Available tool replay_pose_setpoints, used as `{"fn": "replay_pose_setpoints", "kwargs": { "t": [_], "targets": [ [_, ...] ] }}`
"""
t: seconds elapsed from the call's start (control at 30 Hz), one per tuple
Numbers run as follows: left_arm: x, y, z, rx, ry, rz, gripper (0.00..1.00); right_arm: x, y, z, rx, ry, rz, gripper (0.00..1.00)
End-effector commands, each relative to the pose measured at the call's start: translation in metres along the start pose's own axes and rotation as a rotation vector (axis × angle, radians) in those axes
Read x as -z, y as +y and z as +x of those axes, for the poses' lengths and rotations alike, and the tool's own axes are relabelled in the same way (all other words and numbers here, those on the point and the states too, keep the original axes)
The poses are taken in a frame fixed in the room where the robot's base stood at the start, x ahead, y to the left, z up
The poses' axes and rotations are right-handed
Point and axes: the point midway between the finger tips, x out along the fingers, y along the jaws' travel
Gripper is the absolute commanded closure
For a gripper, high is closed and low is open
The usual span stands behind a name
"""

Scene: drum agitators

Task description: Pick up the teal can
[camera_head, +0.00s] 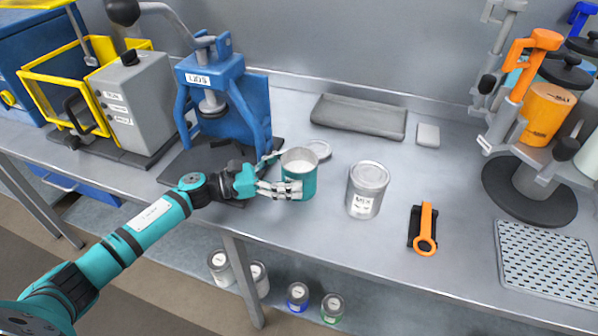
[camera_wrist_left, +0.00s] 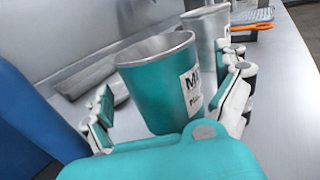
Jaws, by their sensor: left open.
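The teal can (camera_head: 306,183) stands upright and open-topped near the front of the steel bench, with a pale inside. My left gripper (camera_head: 283,187) reaches it from the left and is open, one finger across the can's near side and the other behind it. In the left wrist view the teal can (camera_wrist_left: 158,88) with a white label stands between the two spread fingers of the left gripper (camera_wrist_left: 170,108). I cannot tell whether either finger touches it. My right gripper is not in view.
A blue press (camera_head: 226,95) stands at the left, and an orange-handled tool (camera_head: 424,230) lies to the right. A grey tray (camera_head: 358,117) lies at the back.

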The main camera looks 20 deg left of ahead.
Motion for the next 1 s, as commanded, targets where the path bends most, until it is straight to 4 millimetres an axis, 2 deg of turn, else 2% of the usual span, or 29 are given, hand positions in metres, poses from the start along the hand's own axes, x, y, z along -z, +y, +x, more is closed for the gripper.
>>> {"fn": "replay_pose_setpoints", "kwargs": {
  "t": [0.03, 0.2, 0.47, 1.0],
  "targets": [
    [-0.008, -0.001, 0.009, 0.001, -0.002, 0.0, 0.0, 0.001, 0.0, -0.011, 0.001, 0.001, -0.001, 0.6],
    [-0.003, -0.001, 0.026, 0.0, -0.001, -0.001, 0.0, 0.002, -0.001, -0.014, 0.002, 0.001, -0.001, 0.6],
    [-0.001, 0.0, 0.028, 0.0, 0.0, 0.0, 0.0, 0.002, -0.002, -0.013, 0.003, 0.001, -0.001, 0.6],
    [-0.001, 0.0, 0.028, 0.0, 0.0, 0.0, 0.69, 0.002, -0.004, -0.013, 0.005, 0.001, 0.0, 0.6]
  ]
}}
